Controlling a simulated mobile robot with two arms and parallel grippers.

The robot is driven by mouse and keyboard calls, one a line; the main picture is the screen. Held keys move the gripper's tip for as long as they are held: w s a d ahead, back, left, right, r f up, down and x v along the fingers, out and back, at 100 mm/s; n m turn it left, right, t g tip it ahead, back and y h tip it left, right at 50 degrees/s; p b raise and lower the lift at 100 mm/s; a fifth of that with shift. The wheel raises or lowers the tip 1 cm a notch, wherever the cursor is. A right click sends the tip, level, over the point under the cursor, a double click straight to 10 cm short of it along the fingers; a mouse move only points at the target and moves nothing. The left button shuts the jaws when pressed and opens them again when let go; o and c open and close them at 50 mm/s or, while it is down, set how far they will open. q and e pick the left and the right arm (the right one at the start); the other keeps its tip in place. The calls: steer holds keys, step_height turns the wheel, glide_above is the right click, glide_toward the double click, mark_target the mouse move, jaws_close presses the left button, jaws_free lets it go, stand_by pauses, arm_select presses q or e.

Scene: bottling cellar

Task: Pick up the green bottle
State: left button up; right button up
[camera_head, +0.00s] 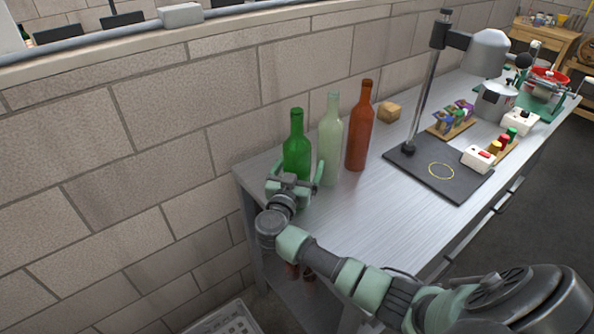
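The green bottle (297,151) stands upright at the near left end of the metal table (345,217). A pale, frosted greenish bottle (329,146) stands close to its right, and a brown-red bottle (360,128) stands beyond that. My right gripper (295,178), whose arm comes in from the lower right, is low at the green bottle. Its fingers are spread, one on each side of the bottle's lower part, with the right finger close to the pale bottle. The gripper hides the green bottle's base. I cannot tell whether the fingers touch it. My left gripper is out of view.
A dark stand with an upright post (426,92) is right of the bottles; a small wooden block (389,112) lies behind. A block wall (150,140) runs behind the table. A white crate (228,320) is below.

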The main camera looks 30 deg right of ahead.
steer(key=c, duration=1.9)
jaws_close()
steer(key=shift+r, duration=0.2)
